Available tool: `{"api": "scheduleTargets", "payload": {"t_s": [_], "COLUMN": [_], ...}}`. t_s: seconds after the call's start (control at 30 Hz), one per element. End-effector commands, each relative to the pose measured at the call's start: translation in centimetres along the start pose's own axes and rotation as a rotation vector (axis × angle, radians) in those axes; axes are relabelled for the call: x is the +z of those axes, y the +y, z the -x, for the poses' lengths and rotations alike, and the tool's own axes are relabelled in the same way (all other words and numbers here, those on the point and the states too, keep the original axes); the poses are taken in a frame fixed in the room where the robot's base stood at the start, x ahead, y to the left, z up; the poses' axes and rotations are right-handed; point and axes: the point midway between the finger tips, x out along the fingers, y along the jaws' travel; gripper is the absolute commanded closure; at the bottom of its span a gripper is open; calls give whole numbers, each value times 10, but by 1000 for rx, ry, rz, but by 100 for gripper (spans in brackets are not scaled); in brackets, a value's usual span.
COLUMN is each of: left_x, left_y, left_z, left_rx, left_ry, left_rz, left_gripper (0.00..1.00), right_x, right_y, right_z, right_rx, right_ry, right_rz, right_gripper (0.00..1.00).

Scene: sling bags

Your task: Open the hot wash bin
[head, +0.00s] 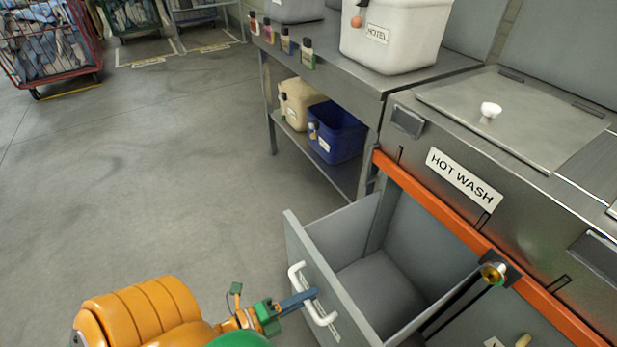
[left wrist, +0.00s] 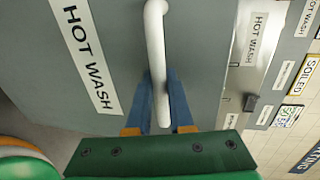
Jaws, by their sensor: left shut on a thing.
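The hot wash bin (head: 372,277) is a grey drawer pulled out from under the steel counter, and its empty inside shows. Its white bar handle (head: 325,318) is on the front panel. In the left wrist view, the front panel (left wrist: 118,38) carries a HOT WASH label, and the white handle (left wrist: 155,40) runs down between my blue fingers. My left gripper (head: 312,294) is shut on this handle; it also shows in the left wrist view (left wrist: 157,95). My right gripper is not in view.
The steel counter with a HOT WASH sign (head: 464,180) and an orange rail (head: 430,205) stands behind the bin. A side table holds a white HOTEL tub (head: 395,45) and small bottles. A blue bin (head: 338,132) sits on its lower shelf.

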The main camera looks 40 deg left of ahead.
Motion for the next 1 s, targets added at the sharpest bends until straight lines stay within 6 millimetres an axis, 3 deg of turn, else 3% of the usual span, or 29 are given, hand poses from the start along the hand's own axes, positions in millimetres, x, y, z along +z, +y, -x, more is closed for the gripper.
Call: {"api": "scheduleTargets", "payload": {"t_s": [0.13, 0.17, 0.23, 0.27, 0.57, 0.8, 1.0], "left_x": [2, 2, 2, 2, 1, 1, 1], "left_y": [-1, -1, -1, -1, 0, 0, 0], "left_z": [0, 0, 0, 0, 3, 52, 71], "left_rx": [-2, -2, -2, -2, 1, 3, -1], "left_ry": [-5, -5, -4, -4, -2, -3, -3], "left_rz": [-1, -1, 0, 0, 1, 0, -1], "left_gripper": [100, 72, 53, 51, 51, 51, 51], "right_x": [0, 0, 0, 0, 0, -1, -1], "right_y": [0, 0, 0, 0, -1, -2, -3], "right_z": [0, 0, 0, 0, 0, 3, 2], "right_rx": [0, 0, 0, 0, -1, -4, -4], "right_ry": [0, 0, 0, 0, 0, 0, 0], "right_rz": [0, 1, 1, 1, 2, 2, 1], "right_gripper": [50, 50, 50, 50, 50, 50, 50]}}
